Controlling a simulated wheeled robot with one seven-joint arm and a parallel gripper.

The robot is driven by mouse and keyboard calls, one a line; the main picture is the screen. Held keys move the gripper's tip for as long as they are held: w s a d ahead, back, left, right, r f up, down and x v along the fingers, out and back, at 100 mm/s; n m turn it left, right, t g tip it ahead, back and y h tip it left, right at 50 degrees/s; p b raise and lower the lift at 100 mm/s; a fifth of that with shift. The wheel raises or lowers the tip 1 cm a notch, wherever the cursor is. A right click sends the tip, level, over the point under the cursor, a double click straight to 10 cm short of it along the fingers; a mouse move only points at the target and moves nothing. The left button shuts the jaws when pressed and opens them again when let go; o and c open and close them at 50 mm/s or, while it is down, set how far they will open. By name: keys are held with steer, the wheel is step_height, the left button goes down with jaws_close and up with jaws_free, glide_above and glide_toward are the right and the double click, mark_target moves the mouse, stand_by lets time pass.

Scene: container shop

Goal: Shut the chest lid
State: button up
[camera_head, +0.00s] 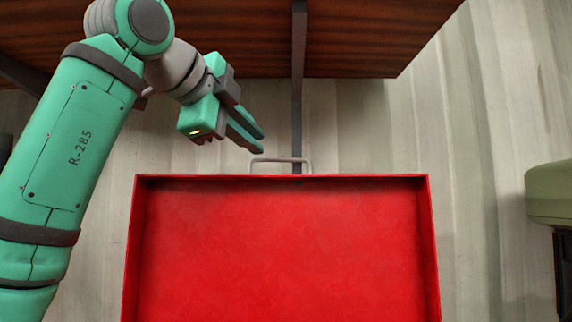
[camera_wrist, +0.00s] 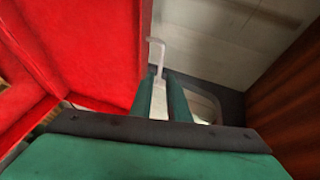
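The red chest part (camera_head: 285,255) with a shallow rim fills the lower middle of the head view. It looks like the inside of the open lid; the chest body below it cannot be made out there. A grey bar handle (camera_head: 281,160) sticks out from its top edge. My gripper (camera_head: 261,143) is just above and left of the handle, empty, its two fingers apart. In the wrist view the red panel (camera_wrist: 95,45) is on the left, and the handle (camera_wrist: 155,50) shows just beyond my fingertips (camera_wrist: 160,78). Contact with the handle cannot be told.
A dark reddish wooden surface (camera_head: 350,45) lies at the top, with a dark post (camera_head: 299,90) in front of it. A green rounded object (camera_head: 550,193) is at the right edge. The pale plank floor (camera_head: 480,150) is clear to the right of the red part.

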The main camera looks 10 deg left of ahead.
mark_target(278, 160)
steer(key=x, duration=1.1)
steer(key=shift+s, duration=0.1)
jaws_close()
stand_by(1.2)
